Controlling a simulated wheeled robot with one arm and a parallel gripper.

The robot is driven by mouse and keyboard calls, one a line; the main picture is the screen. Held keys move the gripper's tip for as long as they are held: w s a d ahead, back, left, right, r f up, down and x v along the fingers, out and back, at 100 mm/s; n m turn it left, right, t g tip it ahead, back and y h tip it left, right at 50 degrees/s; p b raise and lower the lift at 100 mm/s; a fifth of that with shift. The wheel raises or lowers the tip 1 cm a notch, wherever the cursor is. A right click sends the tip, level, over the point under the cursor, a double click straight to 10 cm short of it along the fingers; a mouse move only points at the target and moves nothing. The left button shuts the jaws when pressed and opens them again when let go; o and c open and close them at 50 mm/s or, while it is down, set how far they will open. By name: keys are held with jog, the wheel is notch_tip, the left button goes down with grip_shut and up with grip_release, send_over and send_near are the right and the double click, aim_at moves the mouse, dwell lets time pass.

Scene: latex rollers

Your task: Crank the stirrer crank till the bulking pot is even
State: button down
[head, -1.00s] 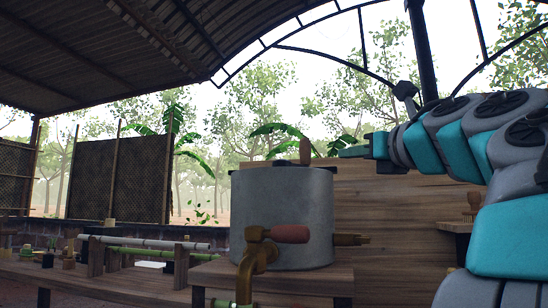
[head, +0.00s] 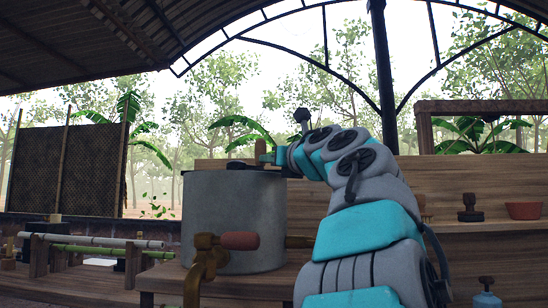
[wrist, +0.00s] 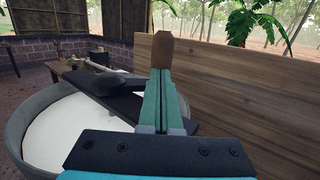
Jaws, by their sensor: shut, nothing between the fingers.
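The bulking pot (head: 232,222) is a grey metal drum on a wooden stand. In the wrist view its rim (wrist: 22,120) surrounds smooth white liquid (wrist: 52,140), partly hidden by the crank and my gripper. The stirrer crank is a dark bar (wrist: 112,84) across the pot's top, with an upright wooden knob (head: 260,148), which also shows in the wrist view (wrist: 161,50). My gripper (head: 270,158) is at the knob, its teal fingers (wrist: 160,78) shut with nothing between them. The knob stands just beyond the fingertips; I cannot tell whether they touch.
A brass tap (head: 200,268) with a red handle (head: 240,240) is on the pot's front. A wooden backboard (wrist: 235,95) stands close behind. A shelf at right holds a dark stamp-like object (head: 470,210) and a reddish bowl (head: 523,210).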

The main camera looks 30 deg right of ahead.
dwell(0.4)
jog(key=shift+w+d+n+y, duration=0.2)
jog(key=shift+w+n+y, duration=0.1)
jog(key=shift+y, duration=0.2)
jog(key=shift+w+n+y, duration=0.2)
jog(key=shift+n+y, duration=0.3)
jog(key=shift+y, duration=0.4)
jog(key=shift+s, duration=0.15)
